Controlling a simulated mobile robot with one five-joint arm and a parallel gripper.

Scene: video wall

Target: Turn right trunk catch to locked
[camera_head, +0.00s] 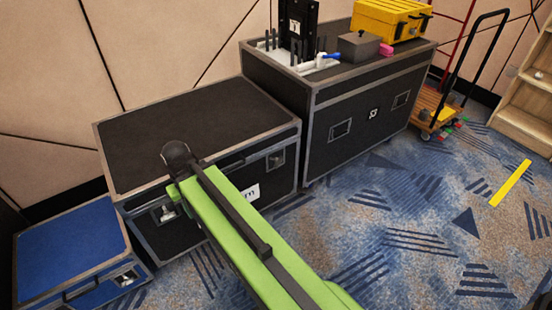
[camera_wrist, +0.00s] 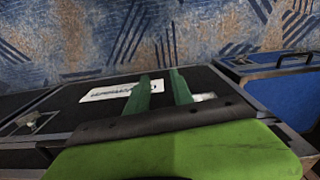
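The black trunk (camera_head: 205,125) with metal edging stands against the wall. Its right catch (camera_head: 276,160) is on the front face near the right end, and its left catch (camera_head: 165,212) is near the left end. The wrist view looks inverted, and there the right catch (camera_wrist: 32,121) is at the left. Its handle position is too small to tell. My gripper (camera_wrist: 162,74) has its two green fingers apart with nothing between them, over the front face by the white label (camera_wrist: 118,91). A catch partly shows behind the right finger. The arm hides the gripper in the head view.
A blue case (camera_head: 72,252) stands left of the trunk. A taller black case (camera_head: 355,115) stands at its right, with a yellow case (camera_head: 388,18) and a grey box (camera_head: 358,46) on top. A trolley (camera_head: 436,105) is at the back right.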

